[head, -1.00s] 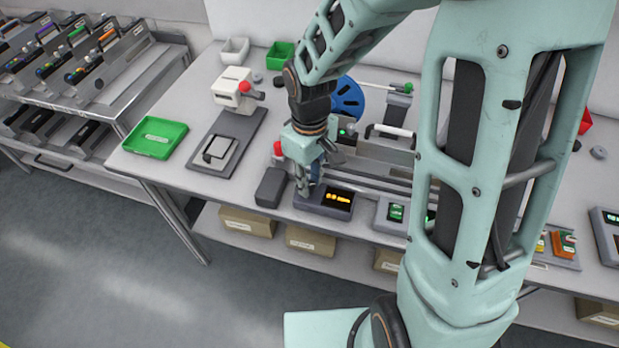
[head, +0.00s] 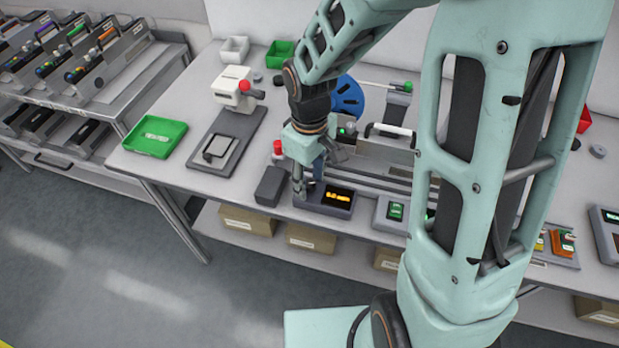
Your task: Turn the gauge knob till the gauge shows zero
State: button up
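The gauge is a dark box with a small black display (head: 338,197) showing glowing orange digits, too small to read. It sits near the front edge of the bench. My gripper (head: 302,190) points down at the left end of this box, its fingers at or just above it. The knob is not visible; the gripper appears to cover that spot. I cannot tell whether the fingers are open, shut or gripping the knob.
A dark block (head: 271,186) stands close to the left of my gripper. A metal rail fixture (head: 372,160) with a white handle lies behind the gauge. A green-lit module (head: 395,211) stands to its right. A green tray (head: 155,137) is at far left.

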aim_at(309, 184)
notch_tip(309, 184, up, 12)
dwell(0.6)
jog(key=shift+a, duration=0.1)
